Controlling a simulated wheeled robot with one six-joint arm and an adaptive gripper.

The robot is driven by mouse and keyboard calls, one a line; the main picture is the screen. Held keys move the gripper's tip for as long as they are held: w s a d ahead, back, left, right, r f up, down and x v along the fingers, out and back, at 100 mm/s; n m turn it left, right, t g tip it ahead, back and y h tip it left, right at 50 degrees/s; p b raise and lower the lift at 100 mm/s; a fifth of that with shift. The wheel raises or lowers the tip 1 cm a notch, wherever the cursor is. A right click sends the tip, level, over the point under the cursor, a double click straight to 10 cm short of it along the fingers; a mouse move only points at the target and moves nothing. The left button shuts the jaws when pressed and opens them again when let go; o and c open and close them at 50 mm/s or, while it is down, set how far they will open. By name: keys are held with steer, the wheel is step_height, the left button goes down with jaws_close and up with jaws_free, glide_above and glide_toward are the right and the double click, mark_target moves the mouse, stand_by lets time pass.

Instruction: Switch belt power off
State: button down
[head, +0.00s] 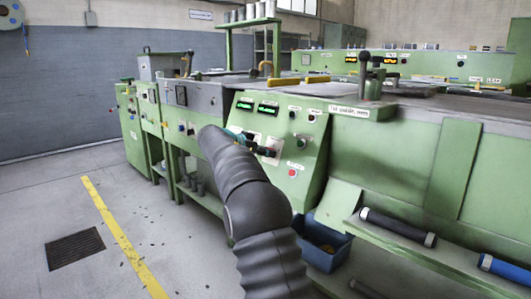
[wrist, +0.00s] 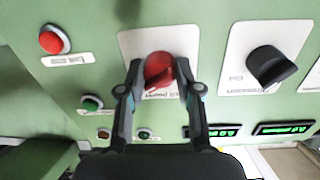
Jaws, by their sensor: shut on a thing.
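The red rotary knob (wrist: 158,70) sits on a white plate (wrist: 190,40) on the green panel in the wrist view. Lettering under it is partly covered and looks like "belt power". My gripper (wrist: 160,76) is shut on the red knob, one finger on each side. The knob's grip ridge looks slanted; its exact setting cannot be told. In the head view my gripper (head: 268,149) reaches the sloped control panel (head: 305,150) of the green machine, and it hides the knob.
A black rotary knob (wrist: 270,66) is close on the right in the wrist view. A red button (wrist: 54,40) and a green button (wrist: 91,103) are on the left. Green-lit displays (head: 257,106) are above. A blue bin (head: 325,247) stands below the panel.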

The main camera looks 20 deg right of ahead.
steer(key=shift+n, duration=0.4)
steer(key=n+p, duration=0.2)
steer(key=n, duration=0.3)
steer(key=shift+r, duration=0.1)
steer(key=n+p, duration=0.2)
steer(key=n, duration=0.4)
steer(key=shift+n, duration=0.3)
stand_by(0.3)
steer(key=c, duration=0.8)
jaws_free()
steer(key=v, duration=1.2)
steer(key=shift+a+f, duration=0.1)
steer(key=shift+f, duration=0.3)
